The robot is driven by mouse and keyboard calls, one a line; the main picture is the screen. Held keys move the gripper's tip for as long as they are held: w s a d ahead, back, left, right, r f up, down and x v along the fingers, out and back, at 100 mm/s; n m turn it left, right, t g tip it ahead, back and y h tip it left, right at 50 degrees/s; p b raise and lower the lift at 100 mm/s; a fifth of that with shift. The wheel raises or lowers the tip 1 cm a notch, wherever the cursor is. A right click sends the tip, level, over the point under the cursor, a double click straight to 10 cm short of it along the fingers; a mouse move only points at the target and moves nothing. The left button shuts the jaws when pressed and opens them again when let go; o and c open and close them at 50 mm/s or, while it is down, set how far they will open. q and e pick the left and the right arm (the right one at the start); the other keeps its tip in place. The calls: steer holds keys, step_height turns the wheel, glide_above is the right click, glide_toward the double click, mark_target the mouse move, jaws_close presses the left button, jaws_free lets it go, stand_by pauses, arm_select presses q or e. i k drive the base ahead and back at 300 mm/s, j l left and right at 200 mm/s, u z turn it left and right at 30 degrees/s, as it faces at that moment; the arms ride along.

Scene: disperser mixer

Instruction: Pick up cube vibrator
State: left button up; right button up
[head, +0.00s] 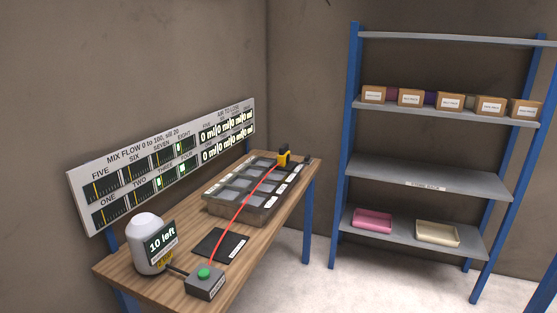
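A small yellow and black tool (284,157) stands at the far end of the wooden table, at the back edge of a grey compartment tray (229,218). It looks like the cube vibrator, though no label on it is readable. A red cable (243,207) runs from near it across the tray to a grey box with a green button (205,281) at the table's near end. Whether the tool rests on the tray or on the table behind it, I cannot tell. Neither of my grippers is in view.
A white domed device reading "10 left" (148,251) and a black mat (219,243) are on the wooden table (187,201). A display board (165,155) stands behind. A blue-post shelf rack (427,178) with boxes and two trays is at right. Floor between is clear.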

mark_target(284, 155)
steer(key=i+l+u, duration=0.2)
steer(key=i+l, duration=0.2)
steer(key=i+l+u, duration=0.2)
steer(key=i+l, duration=0.25)
steer(key=i+l+u, duration=0.2)
steer(key=i+l, duration=0.2)
steer(key=l, duration=0.2)
